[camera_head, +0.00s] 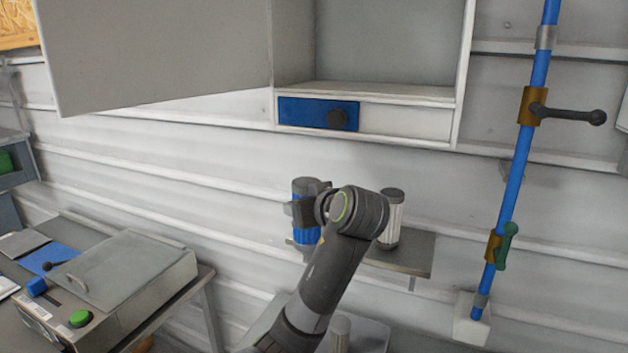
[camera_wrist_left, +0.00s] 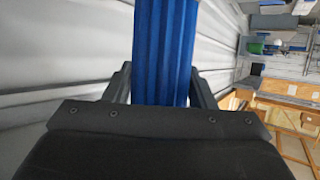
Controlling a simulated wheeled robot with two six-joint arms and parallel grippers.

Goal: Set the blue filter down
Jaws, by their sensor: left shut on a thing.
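The blue filter (camera_head: 306,235) is a ribbed blue cylinder with a dark cap, upright at the left end of a small grey wall shelf (camera_head: 408,262). My left gripper (camera_head: 304,212) is shut around it from the right side. In the left wrist view the blue filter (camera_wrist_left: 165,50) stands between the two fingers of my left gripper (camera_wrist_left: 160,88). My arm hides part of the shelf, and I cannot tell whether the filter's base touches it. My right gripper is not in view.
A white filter-like cylinder (camera_head: 391,218) stands on the shelf to the right. An open cabinet (camera_head: 365,92) with a blue panel (camera_head: 305,112) hangs above. A blue pipe (camera_head: 518,155) with two valve handles runs at right. A bench machine (camera_head: 130,278) with a green button stands at left.

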